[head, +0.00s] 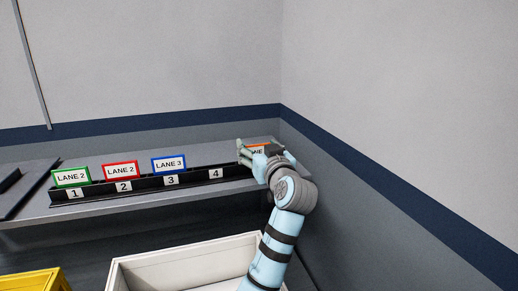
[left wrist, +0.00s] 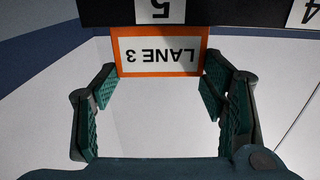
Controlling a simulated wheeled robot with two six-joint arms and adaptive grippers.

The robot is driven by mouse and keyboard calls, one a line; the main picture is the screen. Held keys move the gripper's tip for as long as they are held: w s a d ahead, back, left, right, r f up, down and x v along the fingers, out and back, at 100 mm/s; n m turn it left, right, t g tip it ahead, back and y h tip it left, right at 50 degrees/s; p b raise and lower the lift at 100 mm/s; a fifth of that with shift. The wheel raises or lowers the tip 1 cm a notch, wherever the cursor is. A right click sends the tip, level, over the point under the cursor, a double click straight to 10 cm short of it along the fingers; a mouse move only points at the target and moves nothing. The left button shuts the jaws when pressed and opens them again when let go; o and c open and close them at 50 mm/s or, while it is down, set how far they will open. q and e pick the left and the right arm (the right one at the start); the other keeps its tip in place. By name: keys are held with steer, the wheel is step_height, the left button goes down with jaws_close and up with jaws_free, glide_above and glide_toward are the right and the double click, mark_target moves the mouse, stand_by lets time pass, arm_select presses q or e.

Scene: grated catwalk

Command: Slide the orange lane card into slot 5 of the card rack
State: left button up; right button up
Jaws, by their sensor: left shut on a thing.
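The orange-framed card (head: 257,146), reading LANE 3 in the left wrist view (left wrist: 160,51), stands between the fingers of my left gripper (head: 258,150). The gripper is shut on its two side edges. The black card rack (head: 194,179) carries white number labels. In the left wrist view the card's lower edge meets the rack at the label 5 (left wrist: 152,10), lined up with it. How deep the card sits in the slot cannot be told. In the head view my gripper hides the slot 5 label. My right gripper is not in view.
Green (head: 71,177), red (head: 121,170) and blue (head: 168,163) cards stand in slots 1, 2 and 3; slot 4 (head: 216,173) is empty. A wall rises close to the rack's right end. A white bin (head: 184,256) and a yellow bin (head: 32,280) sit in front, below.

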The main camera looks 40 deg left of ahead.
arm_select(q)
steer(key=o, duration=1.1)
steer(key=shift+o, duration=0.5)
steer(key=shift+o, duration=1)
step_height(320, 180, up, 8)
steer(key=p, duration=0.6)
